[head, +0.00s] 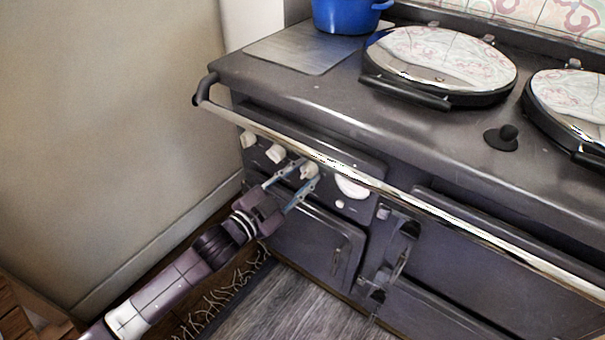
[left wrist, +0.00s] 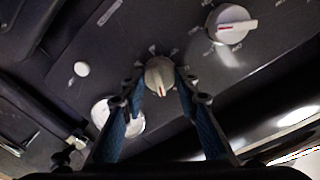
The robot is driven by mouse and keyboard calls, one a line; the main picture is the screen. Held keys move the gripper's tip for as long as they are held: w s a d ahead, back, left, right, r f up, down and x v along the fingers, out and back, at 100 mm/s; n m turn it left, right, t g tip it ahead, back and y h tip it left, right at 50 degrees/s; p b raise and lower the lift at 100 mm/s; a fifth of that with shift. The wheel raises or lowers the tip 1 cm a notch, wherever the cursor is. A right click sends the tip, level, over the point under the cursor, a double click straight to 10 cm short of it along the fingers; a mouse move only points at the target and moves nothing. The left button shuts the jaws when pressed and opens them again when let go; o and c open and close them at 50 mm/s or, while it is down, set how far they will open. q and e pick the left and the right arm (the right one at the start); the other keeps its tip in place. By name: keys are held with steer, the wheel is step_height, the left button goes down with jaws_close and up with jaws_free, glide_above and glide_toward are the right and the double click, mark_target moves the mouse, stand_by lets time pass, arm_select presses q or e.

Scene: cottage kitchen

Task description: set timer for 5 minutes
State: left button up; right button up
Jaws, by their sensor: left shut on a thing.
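A row of cream knobs sits on the dark front panel of the range cooker, under the rail. My left gripper (head: 294,186) reaches in from the lower left and is shut on the third knob (head: 310,170). In the left wrist view the gripper's blue fingers lie on both sides of this knob (left wrist: 159,76), which carries a red pointer mark. The neighbouring knob (left wrist: 230,24) with a red-tipped pointer is free. A larger round white dial (head: 352,187) sits to the right of the held knob; in the left wrist view a finger partly covers it (left wrist: 136,127). My right gripper is out of view.
A metal rail (head: 330,162) runs across the cooker front just above the knobs. A blue pot (head: 345,16) and round-lidded hotplates (head: 440,55) are on top. An oven door (head: 318,245) lies below the panel. The wall (head: 110,130) stands to the left.

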arm_select(q)
steer(key=o, duration=1.1)
steer(key=shift+o, duration=0.2)
steer(key=shift+s+a, duration=0.1)
steer(key=v, duration=1.1)
steer(key=shift+s+a, duration=0.25)
steer(key=shift+s, duration=0.1)
